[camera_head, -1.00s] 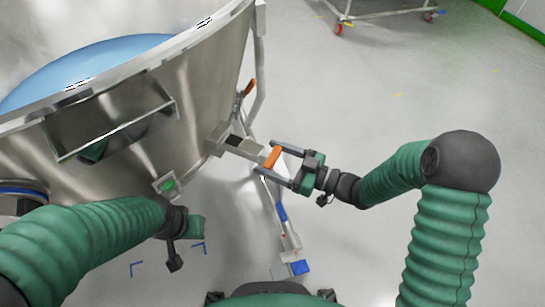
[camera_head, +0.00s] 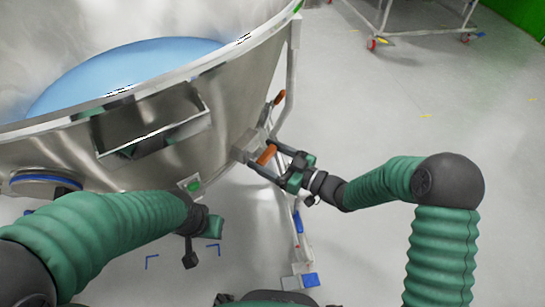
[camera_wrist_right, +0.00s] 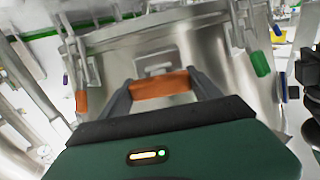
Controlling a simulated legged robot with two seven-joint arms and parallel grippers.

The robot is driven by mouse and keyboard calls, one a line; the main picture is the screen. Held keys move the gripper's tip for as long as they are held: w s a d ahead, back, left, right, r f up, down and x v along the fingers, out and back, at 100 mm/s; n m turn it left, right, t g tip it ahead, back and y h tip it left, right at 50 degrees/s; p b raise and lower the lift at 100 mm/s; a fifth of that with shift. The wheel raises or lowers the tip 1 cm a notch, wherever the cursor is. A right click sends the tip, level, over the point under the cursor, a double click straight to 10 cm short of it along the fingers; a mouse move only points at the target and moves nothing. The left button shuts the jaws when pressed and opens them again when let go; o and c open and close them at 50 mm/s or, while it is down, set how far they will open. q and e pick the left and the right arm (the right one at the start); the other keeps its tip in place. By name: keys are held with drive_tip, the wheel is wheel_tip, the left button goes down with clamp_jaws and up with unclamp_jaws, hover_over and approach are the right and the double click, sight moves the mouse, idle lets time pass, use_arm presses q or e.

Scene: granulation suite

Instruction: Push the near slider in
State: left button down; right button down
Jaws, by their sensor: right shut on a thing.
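The near slider's orange handle (camera_head: 266,154) sits close against its metal housing (camera_head: 247,145) on the side of the big steel bowl. My right gripper (camera_head: 264,159) is shut on this handle, a finger on either side. In the right wrist view the orange handle (camera_wrist_right: 160,84) lies between the two dark fingers (camera_wrist_right: 162,92), with a metal bracket just beyond it. A second orange handle (camera_head: 279,97) is farther back along the bowl. My left gripper (camera_head: 202,228) hangs low in front of the bowl, partly behind its arm, and its fingers are not clear.
The steel bowl (camera_head: 232,98) with a blue interior fills the upper left. A frame leg with blue parts (camera_head: 298,222) stands below the right gripper. A wheeled cart (camera_head: 420,38) is at the back. The floor at right is clear.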

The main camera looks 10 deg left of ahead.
drive_tip(key=shift+w+r, duration=0.1)
drive_tip(key=shift+r, duration=0.1)
drive_tip(key=shift+c, duration=2.1)
unclamp_jaws()
drive_tip(key=shift+a, duration=0.1)
drive_tip(key=o, duration=0.3)
drive_tip(key=shift+a+f, duration=0.1)
drive_tip(key=shift+a, duration=0.05)
drive_tip(key=shift+s+d+p, duration=0.2)
drive_tip(key=shift+d+p, duration=0.1)
drive_tip(key=shift+d, duration=0.2)
drive_tip(key=p+v, duration=0.5)
drive_tip(key=v, duration=1.1)
drive_tip(key=shift+p, duration=0.3)
